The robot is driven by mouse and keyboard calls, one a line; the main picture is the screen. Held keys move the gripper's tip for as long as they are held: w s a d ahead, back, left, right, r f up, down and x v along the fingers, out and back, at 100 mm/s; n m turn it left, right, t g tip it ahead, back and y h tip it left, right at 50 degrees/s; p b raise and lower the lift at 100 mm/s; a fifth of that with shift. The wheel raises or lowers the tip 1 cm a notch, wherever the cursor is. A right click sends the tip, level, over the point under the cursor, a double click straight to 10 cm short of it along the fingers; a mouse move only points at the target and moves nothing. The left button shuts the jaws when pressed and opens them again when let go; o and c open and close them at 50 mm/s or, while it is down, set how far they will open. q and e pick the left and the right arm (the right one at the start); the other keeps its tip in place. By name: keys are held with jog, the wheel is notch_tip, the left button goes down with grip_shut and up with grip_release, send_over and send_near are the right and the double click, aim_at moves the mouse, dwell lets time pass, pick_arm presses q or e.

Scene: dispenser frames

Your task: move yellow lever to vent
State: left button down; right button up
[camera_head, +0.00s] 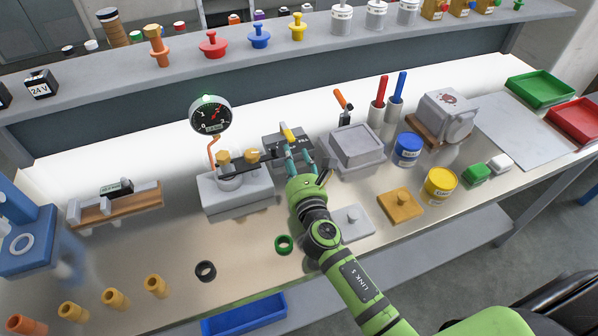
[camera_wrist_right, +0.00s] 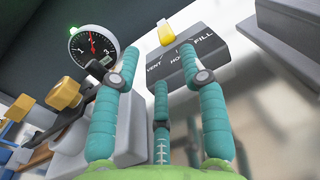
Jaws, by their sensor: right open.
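The yellow lever (camera_head: 287,132) stands up from a dark grey box (camera_head: 271,145) at the back middle of the bench. In the right wrist view the lever (camera_wrist_right: 166,33) is at the top, and the box (camera_wrist_right: 186,62) carries the words VENT on the left, HO… in the middle and FILL on the right. My right gripper (camera_head: 299,158) is open and empty, close in front of the box. In the wrist view its teal fingers (camera_wrist_right: 158,68) are spread, with the lever beyond their tips. I cannot tell which label the lever points to. My left gripper is out of view.
A round pressure gauge (camera_head: 211,115) and a grey block (camera_head: 236,190) with brass knobs stand left of the box. A grey lidded block (camera_head: 357,148) stands close on its right.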

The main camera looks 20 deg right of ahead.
jog(key=s, duration=0.5)
jog(key=shift+s+a, duration=0.1)
jog(key=shift+a, duration=0.15)
